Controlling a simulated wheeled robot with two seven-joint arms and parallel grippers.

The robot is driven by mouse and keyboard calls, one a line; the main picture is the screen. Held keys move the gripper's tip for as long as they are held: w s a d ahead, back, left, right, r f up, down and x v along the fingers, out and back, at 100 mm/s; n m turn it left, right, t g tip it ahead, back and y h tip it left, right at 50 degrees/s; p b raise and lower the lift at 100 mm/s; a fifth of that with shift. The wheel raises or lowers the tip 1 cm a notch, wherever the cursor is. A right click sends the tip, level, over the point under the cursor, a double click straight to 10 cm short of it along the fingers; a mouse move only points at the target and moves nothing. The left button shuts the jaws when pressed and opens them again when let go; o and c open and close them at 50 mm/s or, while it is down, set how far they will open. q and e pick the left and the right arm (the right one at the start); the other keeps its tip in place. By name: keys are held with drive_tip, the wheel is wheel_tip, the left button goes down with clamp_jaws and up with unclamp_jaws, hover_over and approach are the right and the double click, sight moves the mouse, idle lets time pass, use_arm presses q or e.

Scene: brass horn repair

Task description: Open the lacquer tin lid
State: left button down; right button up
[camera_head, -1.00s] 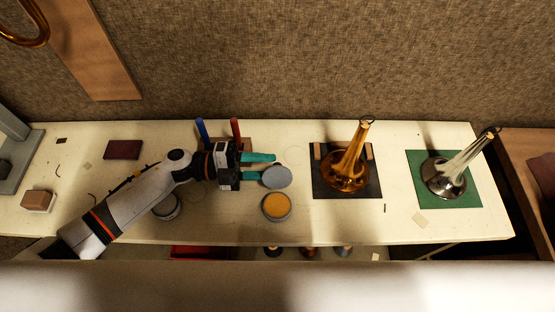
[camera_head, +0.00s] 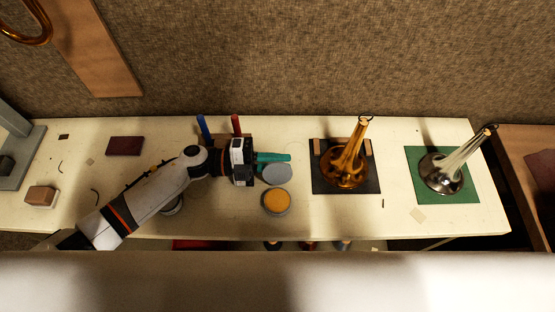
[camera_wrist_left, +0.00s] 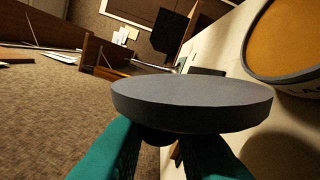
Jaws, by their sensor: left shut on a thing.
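The lacquer tin (camera_head: 276,212) stands open on the bench, with its amber contents showing. Part of it also shows at the upper right of the left wrist view (camera_wrist_left: 291,40). The grey round lid (camera_head: 277,174) is off the tin, just behind it in the head view. My left gripper (camera_head: 279,160), with teal fingers, is shut on the lid. In the left wrist view, the lid (camera_wrist_left: 190,103) sits across the teal fingertips, a dark part of it between them. Whether the lid touches the bench is unclear. My right gripper is not in view.
A brass horn bell (camera_head: 347,170) stands on a dark mat to the right, and a silver one (camera_head: 442,175) on a green mat (camera_head: 462,192) beyond. Blue (camera_head: 203,127) and red (camera_head: 236,125) handles stand behind my left arm. The bench between tin and dark mat is clear.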

use_arm(q)
drive_tip(key=shift+s+m+b, duration=0.25)
drive_tip(key=shift+m+b, duration=0.35)
drive_tip(key=shift+s+r+m+b, duration=0.1)
drive_tip(key=shift+s+m+b, duration=0.15)
drive_tip(key=shift+m, duration=0.25)
drive_tip(key=shift+s+r+m, duration=0.1)
drive_tip(key=shift+r+m, duration=0.15)
drive_tip(key=shift+m, duration=0.05)
